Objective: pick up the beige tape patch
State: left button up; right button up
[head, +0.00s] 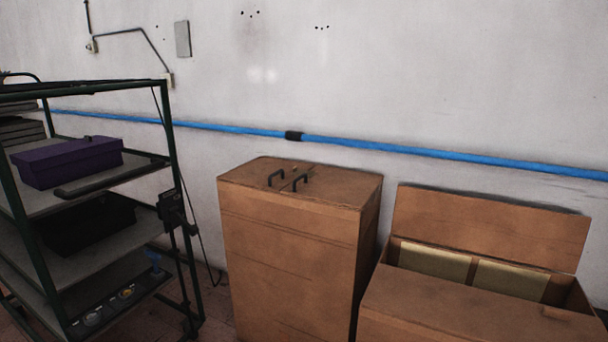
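I see nothing that I can clearly make out as a beige tape patch in the head view. Two dull yellow-beige flat panels, a left one (434,262) and a right one (510,280), show inside the open brown box (470,306) at the lower right; I cannot tell what they are. Neither of my grippers is in view.
A closed brown cabinet (290,250) with two dark handles stands in the middle, left of the open box. A dark green shelf rack (174,150) at the left holds a purple box (68,162) and small items low down. A blue pipe (420,151) crosses the wall.

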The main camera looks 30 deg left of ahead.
aim_at(295, 171)
jog(key=i+j, duration=0.2)
jog(key=i+j+z, duration=0.1)
jog(key=i+j, duration=0.15)
jog(key=j, duration=0.2)
jog(key=i+j+z, duration=0.1)
jog(key=i+j, duration=0.3)
jog(key=j, duration=0.25)
